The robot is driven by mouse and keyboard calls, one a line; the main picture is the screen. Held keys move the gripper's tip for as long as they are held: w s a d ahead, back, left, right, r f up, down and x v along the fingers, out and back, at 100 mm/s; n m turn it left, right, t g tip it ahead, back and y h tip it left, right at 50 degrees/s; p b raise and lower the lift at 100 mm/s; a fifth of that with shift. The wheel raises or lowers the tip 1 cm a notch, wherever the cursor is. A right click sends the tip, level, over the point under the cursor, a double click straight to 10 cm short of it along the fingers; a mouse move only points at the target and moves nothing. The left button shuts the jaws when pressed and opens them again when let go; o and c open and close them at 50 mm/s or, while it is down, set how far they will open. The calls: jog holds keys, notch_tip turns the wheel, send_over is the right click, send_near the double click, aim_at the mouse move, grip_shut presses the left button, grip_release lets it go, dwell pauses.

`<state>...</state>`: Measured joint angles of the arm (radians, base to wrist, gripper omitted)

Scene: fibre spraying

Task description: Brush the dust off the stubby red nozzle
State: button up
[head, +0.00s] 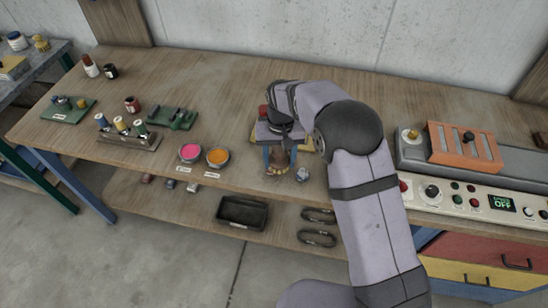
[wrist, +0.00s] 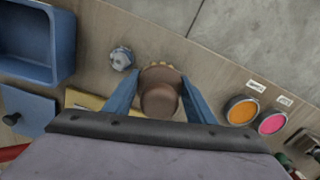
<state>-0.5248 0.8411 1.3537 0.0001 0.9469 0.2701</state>
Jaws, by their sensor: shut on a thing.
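My gripper (wrist: 160,100) is shut on a brown brush (wrist: 160,97). Its blue fingers press the brush from both sides, and pale tan bristles show at its end. In the head view the brush (head: 277,169) hangs below the fingers near the bench's front edge. I cannot make out a stubby red nozzle for certain. A small red thing (head: 263,111) shows just behind my gripper in the head view, mostly covered. A small grey-blue fitting (head: 302,174) stands beside the brush, apart from it; it also shows in the wrist view (wrist: 122,58).
Bowls of pink (head: 190,152) and orange (head: 218,157) stand left of my gripper. A yellow piece (wrist: 86,99) lies partly under it. A control panel (head: 470,197) is at right. The back middle bench is clear.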

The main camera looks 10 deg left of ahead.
jog(key=shift+f, duration=0.15)
dwell(0.3)
jog(key=shift+w+a+p, duration=0.15)
jog(key=shift+a+p, duration=0.1)
jog(key=shift+a, duration=1)
jog(key=shift+w+a+p, duration=0.1)
jog(key=shift+a+p, duration=0.15)
jog(key=shift+a, duration=0.95)
notch_tip(320, 180, up, 6)
jog(key=p, duration=0.4)
jog(key=shift+r, duration=0.25)
notch_tip(320, 180, up, 3)
jog(key=shift+f+p, duration=0.15)
jog(key=shift+p, duration=1)
jog(key=shift+f, duration=0.15)
